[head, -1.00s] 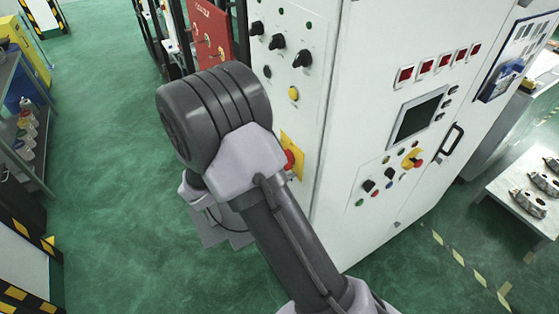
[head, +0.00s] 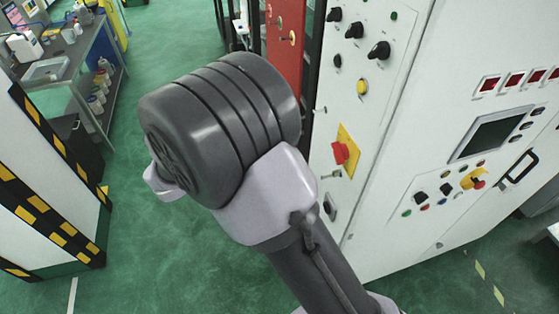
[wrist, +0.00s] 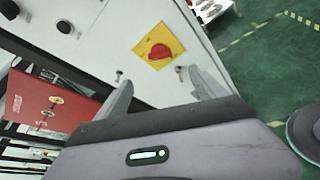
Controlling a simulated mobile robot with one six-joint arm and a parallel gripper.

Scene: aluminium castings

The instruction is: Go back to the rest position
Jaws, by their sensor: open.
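My gripper (wrist: 160,95) shows in the wrist view, its two grey fingers spread apart with nothing between them. Beyond the fingers is the white control cabinet (wrist: 108,30) with a red emergency stop knob (wrist: 160,51) on a yellow plate. In the head view my arm crosses the middle and hides the gripper. The same red knob (head: 340,152) shows to the right of my arm, on the cabinet's narrow side (head: 375,100). A gap in depth between fingers and cabinet cannot be judged exactly.
A red panel (head: 286,40) stands behind my arm. A workbench with bottles (head: 85,70) is at the upper left. A white pillar with black and yellow stripes (head: 40,190) stands at the left. Green floor (head: 160,50) is free between them.

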